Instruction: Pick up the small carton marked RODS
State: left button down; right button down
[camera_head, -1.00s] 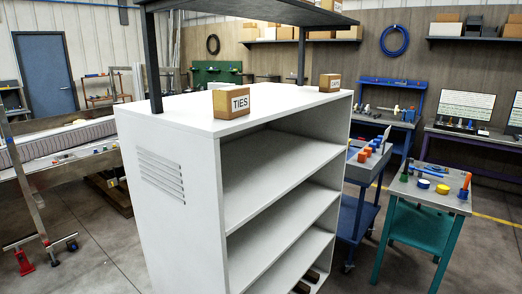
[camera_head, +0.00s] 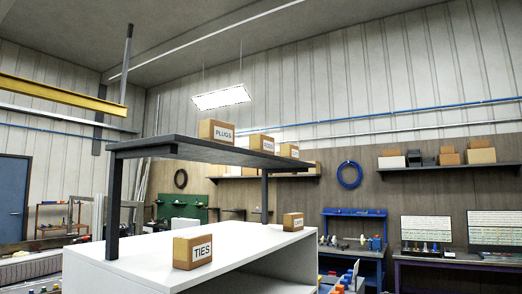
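A small brown carton (camera_head: 262,143) stands in the middle of the row on the dark upper shelf (camera_head: 200,152). Its white label is small and seems to read RODS, but I cannot read it surely. A carton marked PLUGS (camera_head: 216,132) stands to its left, and another small carton (camera_head: 289,151) with an unclear label stands to its right. Neither of my grippers is in view.
The dark shelf rests on posts (camera_head: 113,205) above a white cabinet (camera_head: 235,240). On the cabinet top stand a carton marked TIES (camera_head: 193,251) and a smaller labelled carton (camera_head: 293,221). Workbenches (camera_head: 355,232) stand behind to the right.

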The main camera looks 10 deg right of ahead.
aim_at(259, 142)
jog(key=u, duration=0.4)
jog(key=i+l+u, duration=0.1)
jog(key=u, duration=0.35)
jog(key=l+u, duration=0.15)
jog(key=u, duration=0.7)
jog(key=l+u, duration=0.15)
jog(key=u, duration=0.25)
jog(key=l+u, duration=0.1)
jog(key=u, duration=0.3)
jog(key=k+l+u, duration=0.15)
jog(key=l+u, duration=0.3)
jog(key=k+l+u, duration=0.25)
jog(key=u, duration=0.2)
jog(key=k+l+u, duration=0.25)
jog(key=l+u, duration=0.2)
jog(key=k+l+u, duration=0.1)
jog(key=k+u, duration=0.2)
jog(key=u, duration=0.15)
jog(key=k+l+u, duration=0.15)
jog(key=k+u, duration=0.25)
jog(key=k, duration=0.95)
